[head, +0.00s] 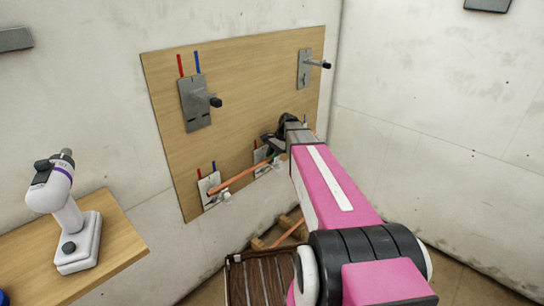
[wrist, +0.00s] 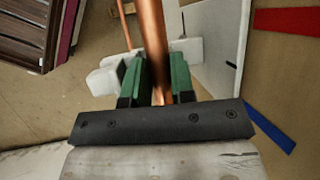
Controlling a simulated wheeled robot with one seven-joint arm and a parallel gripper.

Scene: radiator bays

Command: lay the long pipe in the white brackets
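A copper pipe (head: 235,180) runs along the lower part of the wooden board, its left end in front of the left lower plate. My gripper (head: 272,150) is at its right part. In the wrist view, the green fingers of my gripper (wrist: 157,82) are closed against both sides of the copper pipe (wrist: 152,35). One white bracket (head: 225,198) is at the left lower plate, another (head: 279,163) at the right one. A white bracket (wrist: 104,80) also shows beside the fingers in the wrist view. I cannot tell whether the pipe touches the brackets.
Another copper pipe (head: 290,232) lies low on wooden supports (head: 259,243), beside a brown slatted crate (head: 236,280). Grey plates with black knobs (head: 196,102) (head: 305,68) are higher on the board (head: 245,85). A white-purple device (head: 64,205) stands on a wooden shelf (head: 118,240) at left.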

